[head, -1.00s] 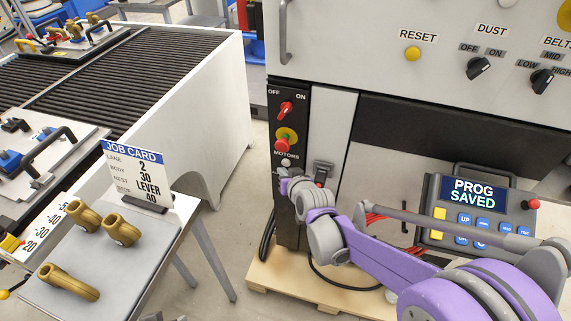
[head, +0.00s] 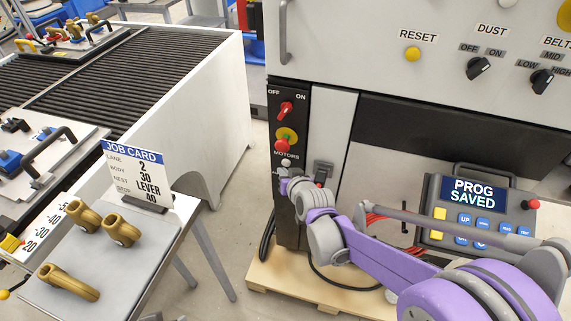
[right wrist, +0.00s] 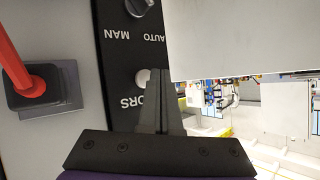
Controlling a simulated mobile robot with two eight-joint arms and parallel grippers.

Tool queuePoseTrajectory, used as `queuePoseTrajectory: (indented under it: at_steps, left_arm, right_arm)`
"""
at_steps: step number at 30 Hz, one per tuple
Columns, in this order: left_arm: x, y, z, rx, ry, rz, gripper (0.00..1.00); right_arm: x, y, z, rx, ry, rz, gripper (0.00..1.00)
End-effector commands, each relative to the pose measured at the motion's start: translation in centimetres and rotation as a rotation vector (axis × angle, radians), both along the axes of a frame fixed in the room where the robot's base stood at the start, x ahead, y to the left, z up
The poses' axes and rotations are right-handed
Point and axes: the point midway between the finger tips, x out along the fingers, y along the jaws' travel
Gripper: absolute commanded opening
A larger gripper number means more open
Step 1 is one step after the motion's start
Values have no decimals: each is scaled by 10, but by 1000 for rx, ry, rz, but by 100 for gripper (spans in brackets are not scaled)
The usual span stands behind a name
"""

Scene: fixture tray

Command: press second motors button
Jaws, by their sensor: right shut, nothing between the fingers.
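A black control panel (head: 290,120) stands upright on the machine's left front. Its MOTORS label has a pale round button (head: 286,162) just below it. In the right wrist view the lettering is upside down, and the pale button (right wrist: 143,77) shows beside my fingertips. My right gripper (right wrist: 153,80) is shut and empty, its fingers pointing at the panel close to the button. I cannot tell whether they touch. In the head view my right gripper (head: 284,176) is small and partly hidden by its wrist. Any other button behind it is hidden. My left gripper is not in view.
A red switch (head: 286,108) and a red-on-yellow stop button (head: 282,144) sit above the MOTORS label. A MAN/AUTO knob (right wrist: 140,6) is near my fingers. A lever switch (head: 323,171) is to the right. A pendant (head: 478,215) reads PROG SAVED.

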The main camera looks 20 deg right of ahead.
Motion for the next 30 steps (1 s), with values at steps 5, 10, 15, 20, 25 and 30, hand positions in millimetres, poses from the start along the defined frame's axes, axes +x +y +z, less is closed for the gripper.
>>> queuePoseTrajectory:
  at_steps: [5, 10, 15, 20, 25, 30]
  left_arm:
    - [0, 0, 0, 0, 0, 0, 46]
    - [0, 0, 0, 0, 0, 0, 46]
    - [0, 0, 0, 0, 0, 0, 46]
    - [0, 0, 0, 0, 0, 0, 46]
    - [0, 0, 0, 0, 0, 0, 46]
    - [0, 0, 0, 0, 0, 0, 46]
  right_arm:
    - [0, 0, 0, 0, 0, 0, 0]
    - [0, 0, 0, 0, 0, 0, 0]
    - [0, 0, 0, 0, 0, 0, 0]
    - [0, 0, 0, 0, 0, 0, 0]
    - [2, -2, 0, 2, 0, -1, 0]
    - [7, -5, 0, 0, 0, -1, 0]
